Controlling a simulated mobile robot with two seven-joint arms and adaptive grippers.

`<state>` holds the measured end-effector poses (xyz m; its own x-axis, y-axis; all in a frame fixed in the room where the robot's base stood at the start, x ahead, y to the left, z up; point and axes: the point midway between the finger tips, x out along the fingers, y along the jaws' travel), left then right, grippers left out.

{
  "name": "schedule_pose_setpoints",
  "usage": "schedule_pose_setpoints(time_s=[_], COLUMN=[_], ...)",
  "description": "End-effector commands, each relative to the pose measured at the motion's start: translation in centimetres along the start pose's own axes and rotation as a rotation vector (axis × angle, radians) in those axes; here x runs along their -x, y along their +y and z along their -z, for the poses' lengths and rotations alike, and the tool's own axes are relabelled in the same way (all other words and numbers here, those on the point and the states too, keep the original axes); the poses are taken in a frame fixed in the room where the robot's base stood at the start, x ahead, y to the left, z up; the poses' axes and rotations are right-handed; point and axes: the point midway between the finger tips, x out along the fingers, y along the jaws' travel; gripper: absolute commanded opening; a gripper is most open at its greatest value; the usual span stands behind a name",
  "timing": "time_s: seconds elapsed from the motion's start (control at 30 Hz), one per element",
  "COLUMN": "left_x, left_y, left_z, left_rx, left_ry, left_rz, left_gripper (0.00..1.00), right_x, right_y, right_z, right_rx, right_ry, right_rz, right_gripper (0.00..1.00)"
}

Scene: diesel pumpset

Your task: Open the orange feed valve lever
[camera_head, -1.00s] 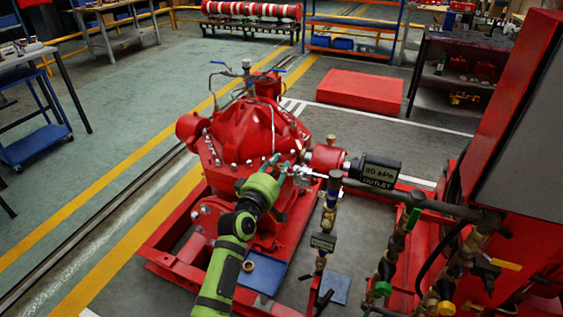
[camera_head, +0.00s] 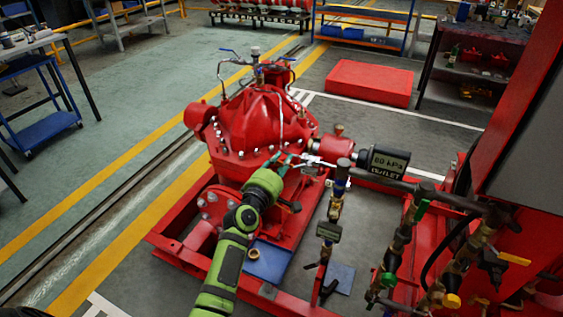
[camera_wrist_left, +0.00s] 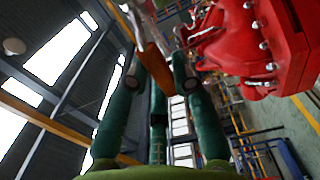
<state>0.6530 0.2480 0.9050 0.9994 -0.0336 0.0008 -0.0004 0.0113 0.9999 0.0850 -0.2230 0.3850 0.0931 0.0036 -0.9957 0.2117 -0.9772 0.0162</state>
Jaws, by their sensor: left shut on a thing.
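My left gripper (camera_head: 285,161) reaches in from the lower left to the side of the red pump (camera_head: 250,125), beside a silver fitting (camera_head: 315,161) near the outlet pipe. In the left wrist view its green fingers (camera_wrist_left: 163,72) are shut on an orange lever (camera_wrist_left: 153,50), which runs up and left from between the fingertips. The lever's far end meets silver metal parts at the top of that view. In the head view the fingers hide the lever. The red pump body also shows at the upper right of the wrist view (camera_wrist_left: 265,40). My right gripper is in neither view.
Vertical pipes with valves (camera_head: 335,195) rise just right of my gripper. More piping, with a yellow-orange handle (camera_head: 514,259), stands at the right by a red cabinet. The red base frame (camera_head: 180,245) surrounds the pump.

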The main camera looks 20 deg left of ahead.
Motion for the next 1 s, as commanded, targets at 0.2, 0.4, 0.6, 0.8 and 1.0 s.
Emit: schedule_pose_setpoints(time_s=[0.2,0.4,0.6,0.8,1.0], left_x=[-0.1,-0.1,0.0,0.6,3.9], left_y=[0.1,0.1,0.0,-0.1,-0.2], left_z=[-0.1,-0.1,-0.1,-0.1,-0.1], left_rx=[0.011,0.010,0.006,0.005,0.005], left_ry=[0.000,-0.001,-0.001,0.000,0.000], left_rz=[-0.003,-0.003,-0.001,0.000,0.001], left_gripper=[0.00,0.50,0.50,0.50,0.50], right_x=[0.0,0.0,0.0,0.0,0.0], right_y=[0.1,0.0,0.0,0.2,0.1], right_z=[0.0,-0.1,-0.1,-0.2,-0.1], right_rx=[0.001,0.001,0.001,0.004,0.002], right_ry=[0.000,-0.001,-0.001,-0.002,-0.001], right_rz=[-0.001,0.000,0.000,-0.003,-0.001], right_gripper=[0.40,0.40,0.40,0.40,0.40])
